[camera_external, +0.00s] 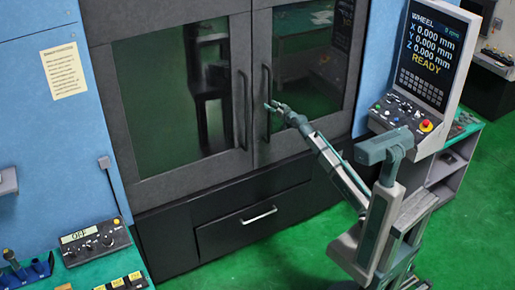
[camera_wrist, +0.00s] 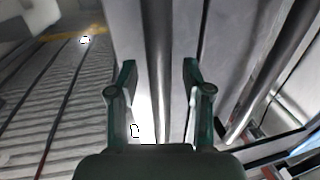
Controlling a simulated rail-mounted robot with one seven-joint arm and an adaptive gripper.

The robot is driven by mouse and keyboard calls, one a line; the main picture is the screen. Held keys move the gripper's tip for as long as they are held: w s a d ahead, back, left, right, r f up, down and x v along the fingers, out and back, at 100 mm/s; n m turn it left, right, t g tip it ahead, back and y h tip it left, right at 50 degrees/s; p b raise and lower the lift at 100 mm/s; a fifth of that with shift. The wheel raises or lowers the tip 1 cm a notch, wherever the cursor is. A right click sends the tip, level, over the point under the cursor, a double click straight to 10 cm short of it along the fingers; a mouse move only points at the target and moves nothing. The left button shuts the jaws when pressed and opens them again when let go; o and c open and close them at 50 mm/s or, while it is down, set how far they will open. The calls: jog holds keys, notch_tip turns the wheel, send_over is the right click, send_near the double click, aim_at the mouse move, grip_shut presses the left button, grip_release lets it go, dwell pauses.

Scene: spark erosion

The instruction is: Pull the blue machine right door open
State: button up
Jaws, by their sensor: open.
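The blue machine (camera_external: 48,110) has two dark-framed doors with glass windows, and both look shut. The right door (camera_external: 312,75) has a vertical dark handle (camera_external: 266,85) along its left edge. My gripper (camera_external: 271,106) is at the lower part of this handle. In the wrist view my gripper (camera_wrist: 156,76) is open, with a grey bar (camera_wrist: 158,45), apparently this handle, running between its fingers. Clear space shows beside the bar, and the fingers are not clamped on it. Exact contact and depth cannot be told.
The left door's handle (camera_external: 243,110) stands close to the left of the right one. A drawer with a light handle (camera_external: 259,215) is below the doors. A control panel (camera_external: 425,70) stands at the right. Green floor (camera_external: 280,265) is free in front.

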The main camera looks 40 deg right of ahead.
jog(key=shift+w, duration=0.75)
grip_shut()
